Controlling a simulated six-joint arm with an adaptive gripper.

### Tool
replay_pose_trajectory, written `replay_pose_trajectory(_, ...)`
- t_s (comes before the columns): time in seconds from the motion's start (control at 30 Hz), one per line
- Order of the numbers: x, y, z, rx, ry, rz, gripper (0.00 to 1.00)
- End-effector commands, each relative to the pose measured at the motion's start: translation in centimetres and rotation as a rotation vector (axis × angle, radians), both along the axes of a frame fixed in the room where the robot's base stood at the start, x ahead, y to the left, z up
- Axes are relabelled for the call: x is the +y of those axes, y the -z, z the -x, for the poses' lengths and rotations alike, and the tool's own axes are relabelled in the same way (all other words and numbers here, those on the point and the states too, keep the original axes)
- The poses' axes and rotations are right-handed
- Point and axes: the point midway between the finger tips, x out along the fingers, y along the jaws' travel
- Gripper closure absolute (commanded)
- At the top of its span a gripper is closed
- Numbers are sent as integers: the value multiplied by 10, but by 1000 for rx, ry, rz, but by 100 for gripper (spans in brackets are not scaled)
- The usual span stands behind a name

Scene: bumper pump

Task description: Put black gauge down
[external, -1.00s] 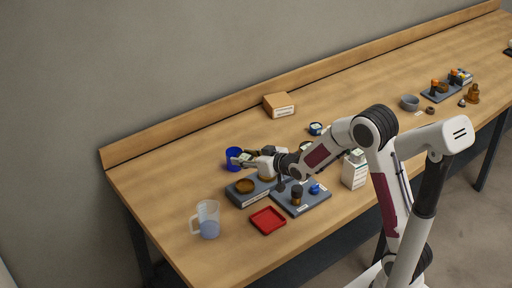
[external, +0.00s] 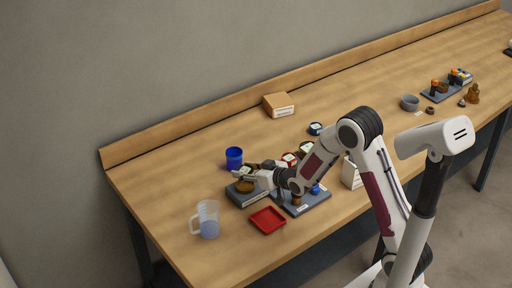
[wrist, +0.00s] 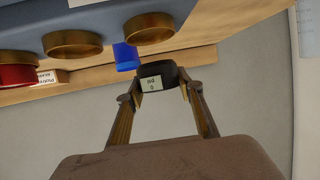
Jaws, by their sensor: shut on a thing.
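My gripper (wrist: 162,88) is shut on the black gauge (wrist: 160,76), which has a pale label on its face. In the external view my gripper (external: 243,174) is low over the grey block (external: 240,200) at the left of the table, close to its brass ring socket (external: 246,188). The gauge is small there and partly hidden by the fingers. I cannot tell whether it touches the block. In the wrist view, brass rings (wrist: 151,27) show along the top edge, apart from the gauge.
A blue cup (external: 234,158) stands just behind my gripper. A clear jug (external: 208,220) and a red tray (external: 267,220) are in front. A red-rimmed gauge (external: 289,158) and a blue gauge (external: 315,128) lie to the right. A cardboard box (external: 278,105) sits at the back.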

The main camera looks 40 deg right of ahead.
Motion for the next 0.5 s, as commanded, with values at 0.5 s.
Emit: replay_pose_trajectory(0.5, 0, 6, 0, -1, 0, 0, 88)
